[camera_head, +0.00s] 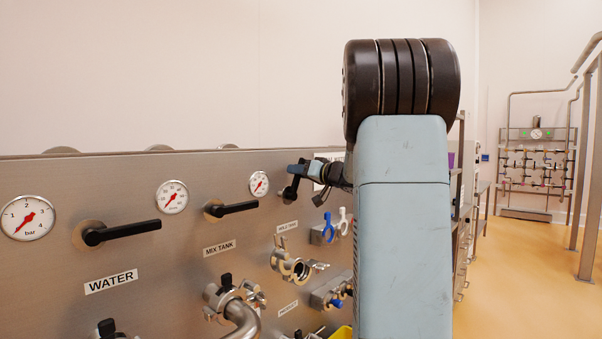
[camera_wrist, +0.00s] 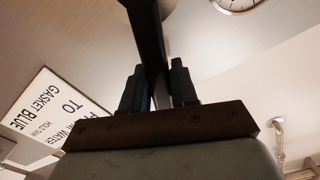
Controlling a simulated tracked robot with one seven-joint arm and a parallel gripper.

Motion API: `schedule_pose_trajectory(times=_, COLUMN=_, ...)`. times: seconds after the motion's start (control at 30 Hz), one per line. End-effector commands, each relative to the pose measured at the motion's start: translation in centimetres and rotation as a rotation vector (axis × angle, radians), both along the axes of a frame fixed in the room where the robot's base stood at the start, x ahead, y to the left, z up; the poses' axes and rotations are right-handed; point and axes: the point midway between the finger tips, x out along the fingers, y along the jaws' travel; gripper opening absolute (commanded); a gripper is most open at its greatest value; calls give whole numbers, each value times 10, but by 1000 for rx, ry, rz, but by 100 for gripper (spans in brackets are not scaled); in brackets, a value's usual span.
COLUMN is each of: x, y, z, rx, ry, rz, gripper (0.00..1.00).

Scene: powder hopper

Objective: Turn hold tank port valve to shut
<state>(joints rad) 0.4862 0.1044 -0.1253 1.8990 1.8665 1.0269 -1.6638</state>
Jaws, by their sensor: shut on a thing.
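The hold tank port valve has a black lever (camera_head: 289,190) on the steel panel, above a small label (camera_head: 288,227) that seems to read HOLD TANK. My gripper (camera_head: 300,170) is at this lever in the head view and covers much of it. In the wrist view the black lever (camera_wrist: 149,40) runs down between the two dark fingers of my gripper (camera_wrist: 157,88), which are shut on it. The lever's exact angle is hard to tell from the head view.
Two other black levers, for water (camera_head: 125,231) and mix tank (camera_head: 232,209), lie nearly horizontal. Gauges sit beside the levers. Below are a clamp fitting (camera_head: 292,265), a blue clip (camera_head: 329,228) and a steel pipe (camera_head: 244,318). A printed sign (camera_wrist: 50,115) shows at left in the wrist view.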

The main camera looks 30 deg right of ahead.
Motion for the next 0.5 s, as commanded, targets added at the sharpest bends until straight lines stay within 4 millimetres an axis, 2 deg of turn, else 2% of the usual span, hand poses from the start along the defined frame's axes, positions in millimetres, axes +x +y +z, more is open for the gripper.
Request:
schedule_pose_trajectory(times=0.17, x=1, y=-6, z=-3, rx=51, ry=19, rz=-4, gripper=0)
schedule_pose_trajectory(times=0.5, x=8, y=-26, z=-19, rx=352, ry=129, rz=-5, gripper=0)
